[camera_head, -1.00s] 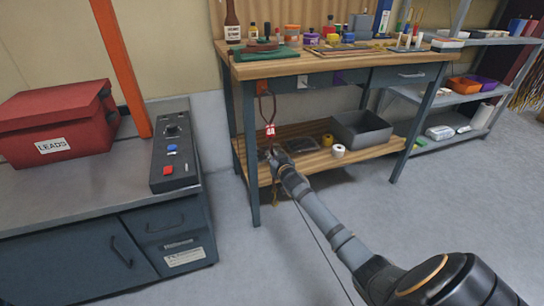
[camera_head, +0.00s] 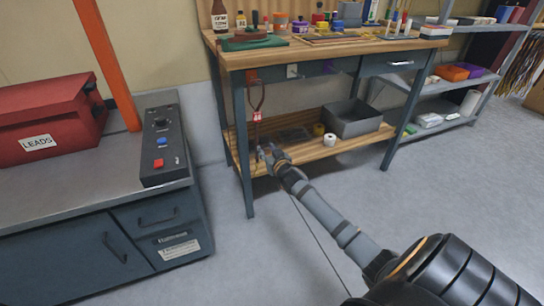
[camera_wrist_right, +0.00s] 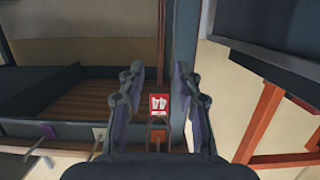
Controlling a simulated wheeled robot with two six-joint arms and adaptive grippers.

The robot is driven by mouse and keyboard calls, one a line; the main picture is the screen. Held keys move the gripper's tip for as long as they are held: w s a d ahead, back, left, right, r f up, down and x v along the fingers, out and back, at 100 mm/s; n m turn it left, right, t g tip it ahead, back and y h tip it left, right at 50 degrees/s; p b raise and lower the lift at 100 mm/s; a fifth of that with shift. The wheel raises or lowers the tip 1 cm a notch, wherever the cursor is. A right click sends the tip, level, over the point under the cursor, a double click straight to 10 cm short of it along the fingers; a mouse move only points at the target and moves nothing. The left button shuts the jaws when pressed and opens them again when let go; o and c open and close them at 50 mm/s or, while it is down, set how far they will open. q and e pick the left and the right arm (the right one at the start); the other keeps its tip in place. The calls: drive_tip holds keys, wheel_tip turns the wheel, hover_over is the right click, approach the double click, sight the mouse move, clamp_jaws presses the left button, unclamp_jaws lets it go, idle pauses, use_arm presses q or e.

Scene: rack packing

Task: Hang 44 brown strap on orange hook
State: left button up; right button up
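The brown strap (camera_head: 262,94) hangs upright in the head view, with its loop at the orange hook (camera_head: 252,76) under the bench's left front edge. Its red 44 tag (camera_head: 257,117) hangs below the loop. My right gripper (camera_head: 264,153) is just below the tag. In the right wrist view, which looks upside down, the gripper fingers (camera_wrist_right: 160,100) are open on either side of the tag (camera_wrist_right: 159,103), with gaps between. The strap's loop surrounds the orange hook (camera_wrist_right: 158,136) there. The strap's lower end is unclear in the head view. My left gripper is not in view.
A white hook (camera_head: 292,71) and a purple hook (camera_head: 328,67) sit right of the orange one. The lower shelf (camera_head: 300,152) holds a grey bin (camera_head: 352,120) and tape rolls. A bench leg (camera_head: 242,150) stands left of my gripper. The floor in front is clear.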

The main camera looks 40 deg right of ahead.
drive_tip(key=v, duration=0.8)
